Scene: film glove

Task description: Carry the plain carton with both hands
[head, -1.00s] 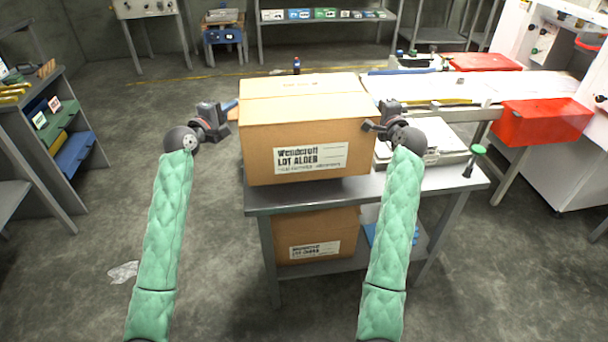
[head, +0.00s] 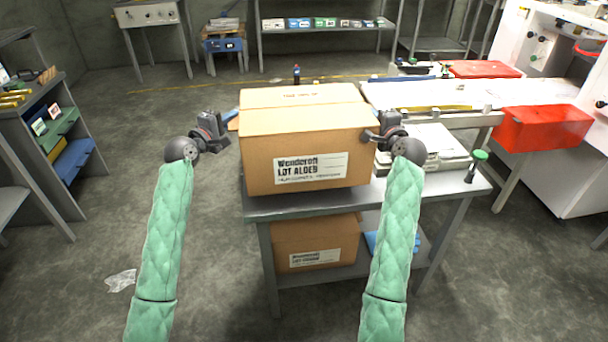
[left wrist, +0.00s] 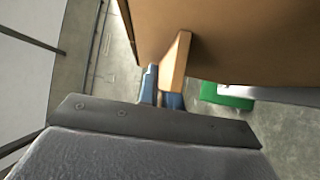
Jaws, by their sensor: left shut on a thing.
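A tan carton (head: 305,145) with a white "LOT ALDER" label is upright above the grey bench's top (head: 460,183). A dark shadow lies under it, and I cannot tell whether its underside touches the bench. My left gripper (head: 231,122) is at its left side, shut on what looks like a small tan tab of the carton. In the left wrist view, the blue fingers (left wrist: 162,98) are at this tab, against the carton's brown side (left wrist: 240,35). My right gripper (head: 374,134) is at the carton's right side. Its fingertips are partly hidden, so its grip is unclear.
A second labelled carton (head: 315,245) stands on the bench's lower shelf. A scale-like device (head: 430,145) and a green-topped post (head: 479,160) are to the right, near a red bin (head: 543,128). Shelves (head: 62,140) stand at left. The floor at left is mostly clear.

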